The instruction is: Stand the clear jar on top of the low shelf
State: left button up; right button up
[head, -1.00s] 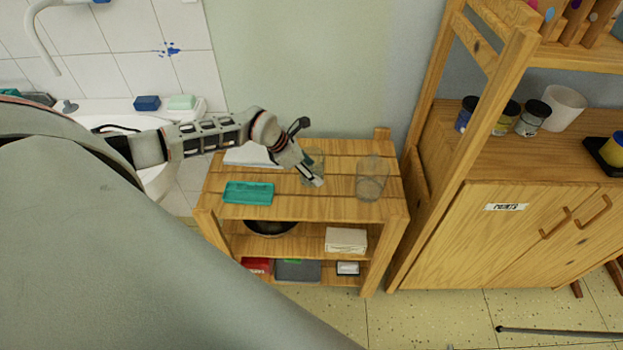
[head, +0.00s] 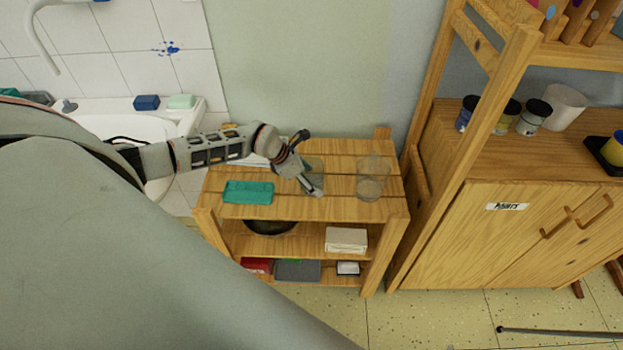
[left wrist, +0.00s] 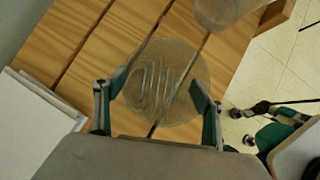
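The clear jar (head: 313,172) is upright at the low shelf's top (head: 340,207), and I cannot tell whether its base touches the boards. My left gripper (head: 307,166) has a finger on each side of it. In the left wrist view the jar (left wrist: 165,80) fills the space between the fingers of the left gripper (left wrist: 158,92), which appear to touch its sides. What looks like my right gripper (left wrist: 262,124) shows small at the right of that view; its finger state is unclear.
A second clear jar (head: 372,180) stands to the right on the shelf top. A teal tray (head: 248,192) lies at left, with white paper (left wrist: 32,125) behind it. A wooden cabinet (head: 480,230) stands close on the right; a sink (head: 135,124) is behind at left.

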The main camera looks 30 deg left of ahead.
pick_arm(q)
jog(key=shift+r, duration=0.1)
jog(key=shift+a+r, duration=0.1)
jog(key=shift+r, duration=0.15)
jog(key=v, duration=1.1)
jog(key=shift+s+r+p, duration=0.2)
jog(key=shift+r+p, duration=0.05)
jog(key=shift+p, duration=0.05)
